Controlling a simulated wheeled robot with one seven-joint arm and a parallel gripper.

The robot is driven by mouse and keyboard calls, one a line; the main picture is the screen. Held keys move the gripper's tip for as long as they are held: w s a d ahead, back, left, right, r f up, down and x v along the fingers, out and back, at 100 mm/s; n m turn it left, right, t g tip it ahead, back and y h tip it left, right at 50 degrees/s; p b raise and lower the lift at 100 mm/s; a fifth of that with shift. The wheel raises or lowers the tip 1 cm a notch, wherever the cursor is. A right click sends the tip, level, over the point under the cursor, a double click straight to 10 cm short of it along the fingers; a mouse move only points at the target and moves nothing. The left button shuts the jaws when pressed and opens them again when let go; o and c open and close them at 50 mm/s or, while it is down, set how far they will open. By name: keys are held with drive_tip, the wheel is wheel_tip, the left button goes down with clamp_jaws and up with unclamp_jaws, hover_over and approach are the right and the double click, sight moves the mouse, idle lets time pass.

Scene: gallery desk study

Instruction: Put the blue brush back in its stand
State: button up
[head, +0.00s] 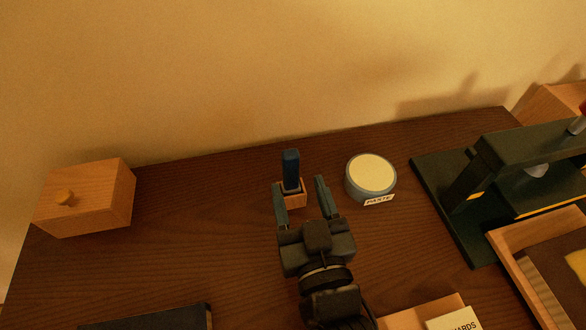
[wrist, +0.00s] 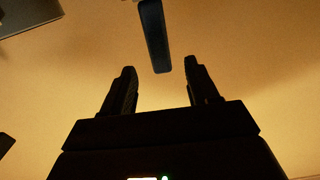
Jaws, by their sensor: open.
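The blue brush (head: 291,168) stands upright, with its lower end inside the small square wooden stand (head: 295,199) near the back middle of the desk. My gripper (head: 300,187) is open, its fingers pointing toward the wall, just in front of the stand. In the head view the left finger overlaps the stand's left edge and the right finger is clear to its right. In the wrist view the brush (wrist: 154,37) shows beyond and between the spread fingertips (wrist: 159,66), with visible gaps on both sides. Nothing is held. The brush's lower end is hidden.
A round paste jar (head: 371,177) sits close to the right of the stand. A wooden box with a knob (head: 95,200) is at the left. A dark green press (head: 500,175) and a wooden tray (head: 520,268) fill the right. Bare desk lies left of the stand.

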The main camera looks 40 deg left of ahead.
drive_tip(key=v, duration=0.4)
